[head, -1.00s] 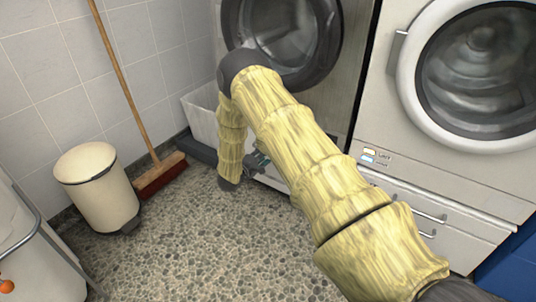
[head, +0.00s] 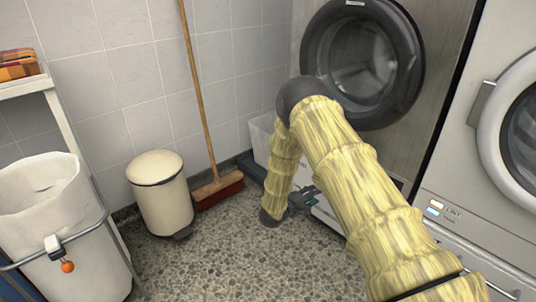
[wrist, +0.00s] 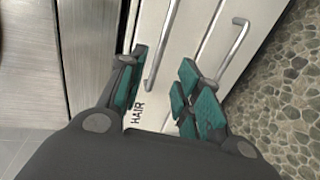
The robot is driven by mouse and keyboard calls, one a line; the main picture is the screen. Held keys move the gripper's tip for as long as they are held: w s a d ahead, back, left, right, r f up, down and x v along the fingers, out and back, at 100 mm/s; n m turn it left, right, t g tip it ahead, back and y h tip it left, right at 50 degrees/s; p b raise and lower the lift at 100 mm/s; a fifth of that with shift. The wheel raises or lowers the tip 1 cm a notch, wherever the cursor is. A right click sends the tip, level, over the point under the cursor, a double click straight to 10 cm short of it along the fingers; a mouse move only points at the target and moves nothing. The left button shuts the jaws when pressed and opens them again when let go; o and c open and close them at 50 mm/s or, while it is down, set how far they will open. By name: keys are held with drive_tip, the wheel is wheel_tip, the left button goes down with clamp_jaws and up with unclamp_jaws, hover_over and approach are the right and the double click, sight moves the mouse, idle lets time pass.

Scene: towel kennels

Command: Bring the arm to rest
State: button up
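My arm, in a pale yellow ribbed cover, reaches across the head view and bends down in front of the dark-doored machine. My gripper (head: 304,198) is low near the foot of that machine, partly hidden by the arm. In the wrist view my gripper (wrist: 166,85) shows its two dark fingers with teal pads spread apart, with nothing between them. Beyond the fingers are a white drawer front marked HAIR (wrist: 138,112) and metal bar handles (wrist: 232,45). I cannot tell whether a fingertip touches the drawer front or handle.
A broom (head: 198,90) leans on the tiled wall by a cream pedal bin (head: 162,200). A white bag hamper (head: 60,230) on a metal frame stands at left. A white washer (head: 475,180) is at right. The pebbled floor (head: 230,265) is clear in the middle.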

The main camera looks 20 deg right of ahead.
drive_tip(key=s+a+f+m+y+p, duration=0.1)
drive_tip(key=s+a+f+y, duration=0.4)
drive_tip(key=s+a+f, duration=0.45)
drive_tip(key=s+a+f+y, duration=0.4)
drive_tip(key=s+f+y, duration=0.15)
drive_tip(key=s, duration=0.75)
drive_tip(key=s+a+r+m+g+y+p, duration=0.1)
drive_tip(key=s+a+m+g+y, duration=0.2)
drive_tip(key=s, duration=1.1)
drive_tip(key=s+a+r+m+g+y, duration=0.1)
drive_tip(key=s+a+g, duration=0.35)
drive_tip(key=s, duration=0.95)
wheel_tip(320, 180, up, 37)
drive_tip(key=a+t+p, duration=0.1)
drive_tip(key=p, duration=3.7)
drive_tip(key=shift+w+r, duration=0.15)
drive_tip(key=shift+w, duration=0.2)
drive_tip(key=shift+a+t, duration=0.1)
drive_tip(key=shift+t, duration=0.15)
